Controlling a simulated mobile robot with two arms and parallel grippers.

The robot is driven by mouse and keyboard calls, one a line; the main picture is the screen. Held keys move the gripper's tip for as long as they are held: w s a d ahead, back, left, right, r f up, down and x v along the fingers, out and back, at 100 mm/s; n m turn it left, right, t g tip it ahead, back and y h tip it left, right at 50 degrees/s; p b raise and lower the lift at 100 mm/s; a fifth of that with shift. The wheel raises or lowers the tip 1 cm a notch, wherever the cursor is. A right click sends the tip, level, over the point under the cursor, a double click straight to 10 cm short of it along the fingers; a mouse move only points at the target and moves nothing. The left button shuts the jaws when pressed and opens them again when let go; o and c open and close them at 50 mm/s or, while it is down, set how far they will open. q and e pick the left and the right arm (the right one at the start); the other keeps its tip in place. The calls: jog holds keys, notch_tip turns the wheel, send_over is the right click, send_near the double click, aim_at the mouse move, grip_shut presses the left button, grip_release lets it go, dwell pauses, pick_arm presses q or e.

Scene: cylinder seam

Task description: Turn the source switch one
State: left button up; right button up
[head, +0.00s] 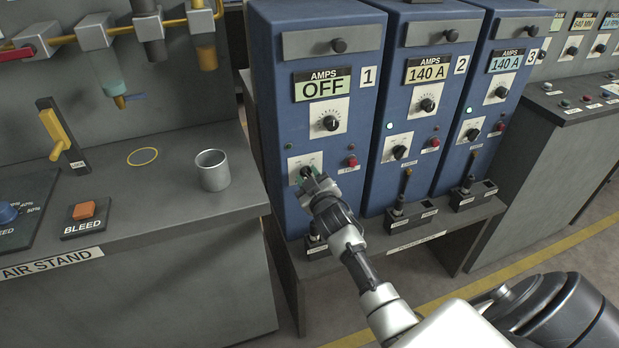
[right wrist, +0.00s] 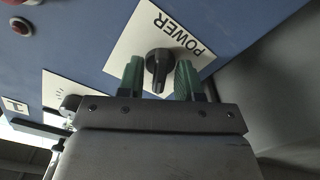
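Source one (head: 317,120) is the blue cabinet marked 1, and its display (head: 323,84) reads OFF. Its power switch is a black knob on a white plate low on the front; in the right wrist view the knob (right wrist: 158,66) sits beside the word POWER. My right gripper (head: 312,178) is at this switch and partly hides it in the head view. In the right wrist view its green fingers (right wrist: 159,78) stand apart on either side of the knob, with small gaps visible. My left gripper is in neither view.
Sources two (head: 410,110) and three (head: 487,100) stand to the right, both reading 140 A. A red button (head: 351,162) is right of the switch. Cable sockets (head: 317,246) lie below. A grey cup (head: 212,170) stands on the air stand bench (head: 130,195).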

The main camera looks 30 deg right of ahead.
jog(key=shift+s, duration=0.15)
jog(key=v, duration=1)
jog(key=shift+s+a, duration=0.15)
jog(key=shift+s, duration=0.1)
jog(key=shift+f, duration=0.1)
jog(key=s+a+f+g+y+p, duration=0.1)
jog(key=s+a+f+g, duration=0.3)
jog(key=f, duration=0.6)
jog(key=s+a+f+g+y, duration=0.15)
jog(key=s+f, duration=0.35)
jog(key=f, duration=0.6)
jog(key=s+a+f+g+y+p, duration=0.1)
jog(key=s+a+f+g, duration=0.3)
jog(key=f, duration=0.6)
jog(key=s+f+g, duration=0.2)
jog(key=s+f, duration=0.2)
jog(key=s, duration=0.6)
jog(key=s+a+f+g+p, duration=0.1)
jog(key=s+f, duration=0.3)
jog(key=s, duration=0.6)
jog(key=s+a+f+m+g, duration=0.1)
jog(key=s+f+g, duration=0.3)
jog(key=s, duration=0.6)
jog(key=shift+f+y+p, duration=0.25)
jog(key=shift+f+p, duration=0.05)
jog(key=shift+f, duration=0.3)
